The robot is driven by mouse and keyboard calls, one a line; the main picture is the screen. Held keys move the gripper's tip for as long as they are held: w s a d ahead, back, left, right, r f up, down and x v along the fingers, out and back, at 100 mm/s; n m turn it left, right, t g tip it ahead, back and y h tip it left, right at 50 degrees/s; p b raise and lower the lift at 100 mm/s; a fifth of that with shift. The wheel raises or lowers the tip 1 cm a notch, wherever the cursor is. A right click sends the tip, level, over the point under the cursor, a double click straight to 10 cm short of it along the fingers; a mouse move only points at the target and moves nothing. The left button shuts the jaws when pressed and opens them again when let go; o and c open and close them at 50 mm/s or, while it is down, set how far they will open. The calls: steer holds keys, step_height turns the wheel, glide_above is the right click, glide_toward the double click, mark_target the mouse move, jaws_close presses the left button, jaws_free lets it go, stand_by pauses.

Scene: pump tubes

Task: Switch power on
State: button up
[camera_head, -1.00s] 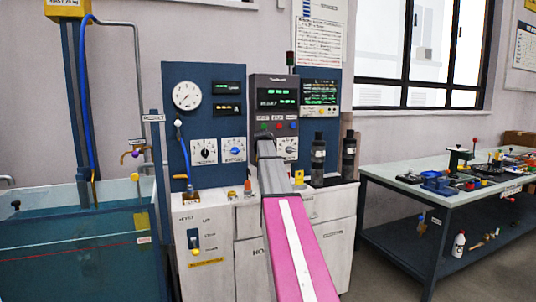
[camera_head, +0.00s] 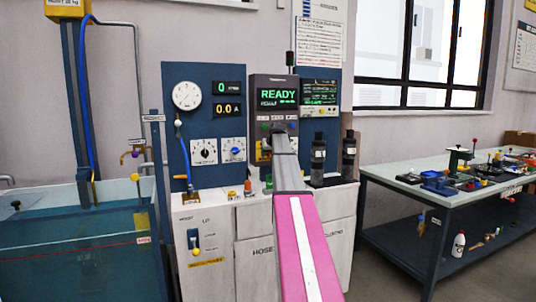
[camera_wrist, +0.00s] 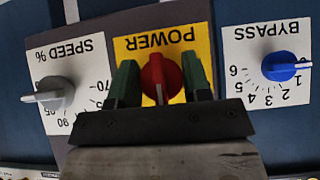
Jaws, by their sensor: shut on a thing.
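The red power knob (camera_wrist: 160,76) sits on a yellow POWER plate (camera_wrist: 130,47), upside down in the wrist view. My gripper (camera_wrist: 158,80) has its two green fingers on either side of the knob, shut on it. The knob's white mark points down in the wrist view. In the head view my arm hides the knob, and part of the yellow plate (camera_head: 260,155) shows beside it. The display (camera_head: 278,93) above reads READY in green. Two small displays (camera_head: 228,97) on the left panel show 0 and 0.0 A.
A grey-white SPEED knob (camera_wrist: 54,92) and a blue BYPASS knob (camera_wrist: 282,66) flank the power plate closely. Dark cylinders (camera_head: 319,160) stand on the cabinet right of my arm. A water tank (camera_head: 80,240) is at left and a workbench (camera_head: 385,177) at right.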

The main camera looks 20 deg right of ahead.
stand_by(0.4)
steer(key=o, duration=0.8)
steer(key=v, duration=1)
steer(key=shift+s+r, duration=0.25)
steer(key=shift+s, duration=0.05)
